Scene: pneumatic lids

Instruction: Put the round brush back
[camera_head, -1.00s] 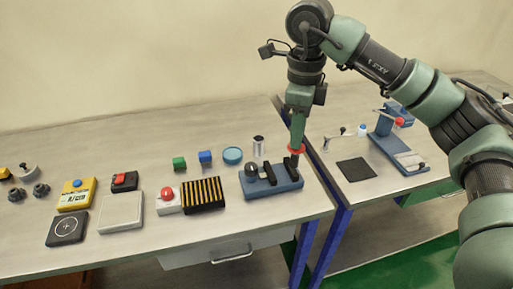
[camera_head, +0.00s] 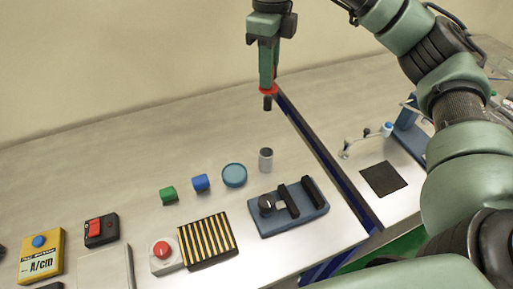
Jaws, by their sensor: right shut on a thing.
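My right gripper (camera_head: 267,88) is shut, high over the back of the table, pointing down. A short dark piece (camera_head: 267,103) sticks out below its red tip; I take it for the round brush, most of it hidden in the jaws. It hangs in the air, apart from everything below. A grey cylindrical cup (camera_head: 265,160) stands upright on the table below it. A blue base (camera_head: 285,227) with a black round knob and black bars lies in front of the cup. My left gripper is not in view.
A striped pad (camera_head: 208,242) and a red button box (camera_head: 163,254) lie in front. The table's back is clear.

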